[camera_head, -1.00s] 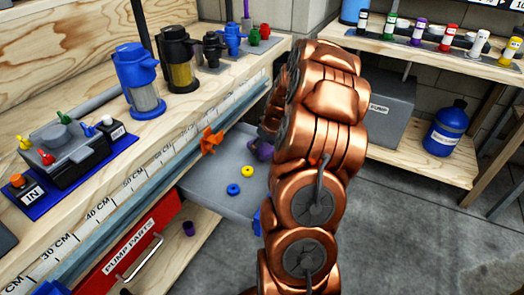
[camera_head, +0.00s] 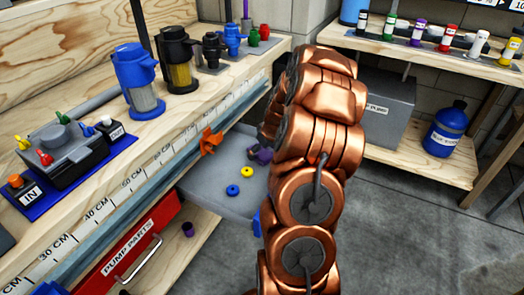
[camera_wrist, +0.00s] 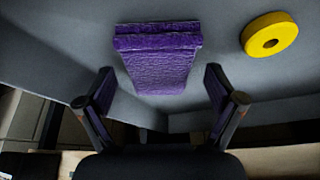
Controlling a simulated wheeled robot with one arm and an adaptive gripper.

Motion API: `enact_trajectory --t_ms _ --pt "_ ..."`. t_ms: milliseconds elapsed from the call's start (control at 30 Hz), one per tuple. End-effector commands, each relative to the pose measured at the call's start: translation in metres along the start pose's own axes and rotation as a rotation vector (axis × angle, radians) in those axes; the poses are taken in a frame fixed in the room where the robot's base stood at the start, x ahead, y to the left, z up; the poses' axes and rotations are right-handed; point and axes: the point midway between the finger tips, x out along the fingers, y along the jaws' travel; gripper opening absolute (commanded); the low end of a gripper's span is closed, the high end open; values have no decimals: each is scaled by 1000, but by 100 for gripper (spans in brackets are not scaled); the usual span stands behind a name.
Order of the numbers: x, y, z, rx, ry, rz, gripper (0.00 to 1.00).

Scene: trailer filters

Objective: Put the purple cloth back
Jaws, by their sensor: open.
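The purple cloth (camera_wrist: 158,68) is a folded, textured block lying on a grey surface in the wrist view. In the head view a small purple patch of it (camera_head: 262,156) shows on the grey tray (camera_head: 215,190), beside my arm. My gripper (camera_wrist: 160,95) is open in the wrist view, its two dark fingers apart. The cloth lies ahead of the fingers and roughly centred between them. I cannot tell whether the near end of the cloth reaches between the fingertips. In the head view my arm hides the gripper.
An orange clamp (camera_head: 210,142) sits at the bench edge. A red drawer marked PUMP PARTS (camera_head: 130,250) is below the bench. Open floor lies at right.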

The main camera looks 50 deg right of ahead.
Motion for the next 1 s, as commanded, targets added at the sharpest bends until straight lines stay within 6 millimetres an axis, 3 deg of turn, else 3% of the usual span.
enact_trajectory --t_ms 367,800,1000 --pt "-22 0 -1 -1 2 1 93" --pt "-96 1 -2 0 5 4 93" --pt "-118 0 -1 0 1 0 93"
